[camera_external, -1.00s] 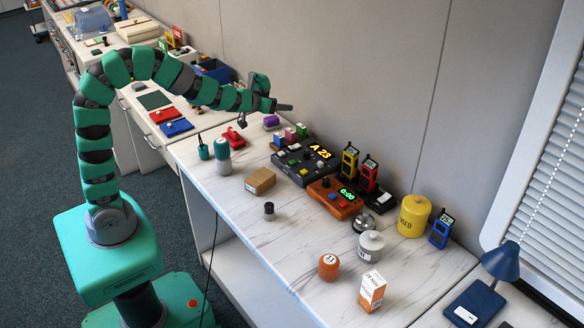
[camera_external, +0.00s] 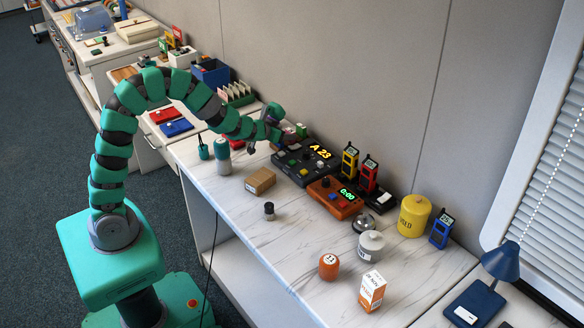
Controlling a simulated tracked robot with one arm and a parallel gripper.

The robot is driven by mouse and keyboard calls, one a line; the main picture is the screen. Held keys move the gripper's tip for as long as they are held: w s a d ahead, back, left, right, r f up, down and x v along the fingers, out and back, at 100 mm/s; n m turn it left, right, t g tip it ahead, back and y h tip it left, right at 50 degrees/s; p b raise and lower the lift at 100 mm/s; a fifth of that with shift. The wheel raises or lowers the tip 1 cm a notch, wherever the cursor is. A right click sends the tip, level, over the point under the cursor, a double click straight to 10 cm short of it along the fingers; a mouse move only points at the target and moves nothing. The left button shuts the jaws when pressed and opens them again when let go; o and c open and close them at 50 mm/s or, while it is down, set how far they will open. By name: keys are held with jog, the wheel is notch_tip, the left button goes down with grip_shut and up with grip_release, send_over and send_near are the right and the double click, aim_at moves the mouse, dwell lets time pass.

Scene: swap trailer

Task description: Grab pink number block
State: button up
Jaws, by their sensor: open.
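My gripper (camera_external: 272,130) is open and low over the back of the white counter, at the left end of the dark console with the "A 23" display. One finger reaches down on its left side. The pink number block is hidden or almost hidden behind my gripper, so I cannot tell if the jaws are around it or touching it. A green block (camera_external: 301,130) shows just right of my gripper, in the same row by the wall.
The dark console (camera_external: 292,171) is close to my gripper on the right. A cardboard box (camera_external: 260,181) and a teal-topped bottle (camera_external: 222,158) stand in front. The front middle of the counter is mostly clear.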

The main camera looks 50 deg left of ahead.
aim_at(289, 131)
jog(key=shift+r+b+x, duration=0.15)
jog(key=shift+b+x, duration=0.3)
jog(key=shift+x, duration=0.85)
jog(key=shift+r+b+x, duration=0.2)
jog(key=shift+b+x, duration=0.25)
jog(key=shift+x, duration=0.9)
jog(key=shift+w, duration=0.15)
jog(key=c, duration=1)
